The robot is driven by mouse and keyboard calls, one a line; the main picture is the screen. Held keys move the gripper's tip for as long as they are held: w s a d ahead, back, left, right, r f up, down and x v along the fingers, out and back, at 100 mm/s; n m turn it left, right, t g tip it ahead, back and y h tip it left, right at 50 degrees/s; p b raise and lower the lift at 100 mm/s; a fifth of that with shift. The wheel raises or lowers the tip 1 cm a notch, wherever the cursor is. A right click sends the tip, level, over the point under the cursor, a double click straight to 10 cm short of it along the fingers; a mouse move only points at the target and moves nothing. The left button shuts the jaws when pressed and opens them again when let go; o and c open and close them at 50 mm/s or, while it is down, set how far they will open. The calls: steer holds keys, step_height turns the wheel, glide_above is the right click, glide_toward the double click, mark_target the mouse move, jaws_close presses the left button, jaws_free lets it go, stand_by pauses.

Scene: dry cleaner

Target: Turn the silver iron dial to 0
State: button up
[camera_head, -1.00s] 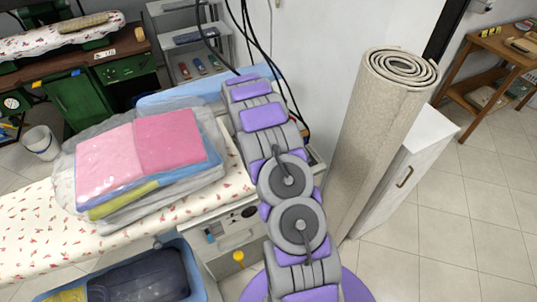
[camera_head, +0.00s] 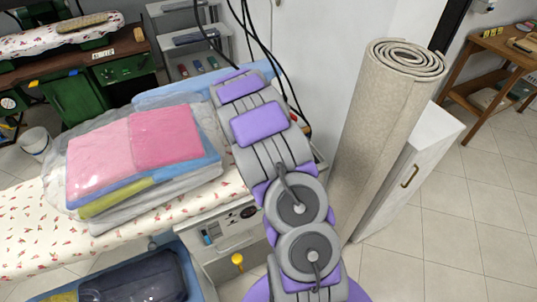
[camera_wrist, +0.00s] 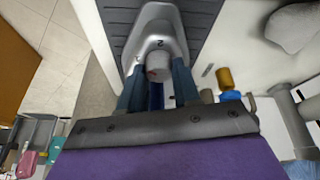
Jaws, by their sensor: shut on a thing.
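In the wrist view, the silver iron (camera_wrist: 160,15) lies on a dark grey ribbed pad (camera_wrist: 203,12). Its round grey dial (camera_wrist: 158,60) sits between the blue fingers of my gripper (camera_wrist: 157,76). The fingers are shut on the dial from both sides. A "2" shows on the pale surface by the dial. The dial's pointer and its exact setting cannot be made out. In the head view my arm covers the iron, the dial and my gripper.
The ironing table (camera_head: 35,225) bears folded pink clothes (camera_head: 130,150) in plastic. A blue bin (camera_head: 190,262) stands in front. A rolled carpet (camera_head: 375,130) and white cabinet (camera_head: 405,180) stand close right of my arm. A yellow knob (camera_wrist: 225,78) shows right of the dial.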

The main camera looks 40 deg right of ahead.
steer(key=shift+n+t, duration=0.8)
steer(key=shift+n, duration=1.4)
steer(key=o, duration=1.1)
steer(key=shift+c, duration=0.2)
steer(key=p+v, duration=0.3)
steer(key=v, duration=1.4)
steer(key=shift+d+r, duration=0.15)
steer(key=shift+r, duration=0.05)
steer(key=shift+s, duration=0.15)
